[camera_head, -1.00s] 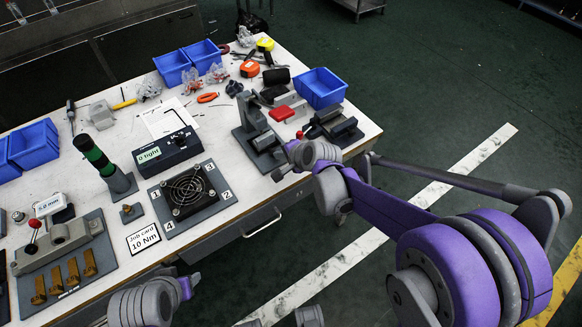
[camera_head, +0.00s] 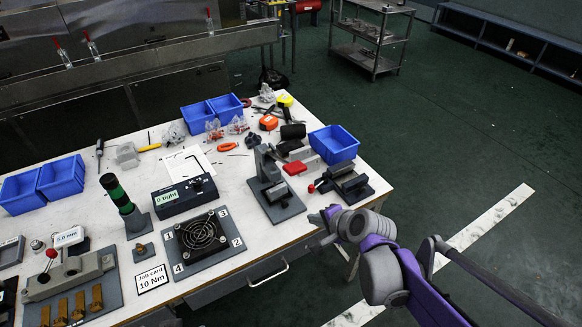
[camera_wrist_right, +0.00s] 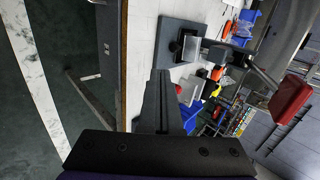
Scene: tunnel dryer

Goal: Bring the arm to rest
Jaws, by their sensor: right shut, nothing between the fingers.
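My right gripper (camera_head: 325,217) hangs just off the table's right front edge in the head view, its arm coming in from the right. It is shut and holds nothing. In the right wrist view its fingers (camera_wrist_right: 160,100) are together, pointing up the picture beside the table edge. It is apart from the press stand (camera_head: 275,195) and the small vise-like fixture (camera_head: 347,183), which stand on the table nearby. My left gripper does not show.
The white workbench (camera_head: 235,180) carries a fan on a plate (camera_head: 202,237), a torque tester (camera_head: 184,197), a dark green-banded column (camera_head: 122,200) and blue bins (camera_head: 335,143). A drawer handle (camera_head: 267,274) sticks out in front. The floor on the right is clear, up to a shelf cart (camera_head: 372,40).

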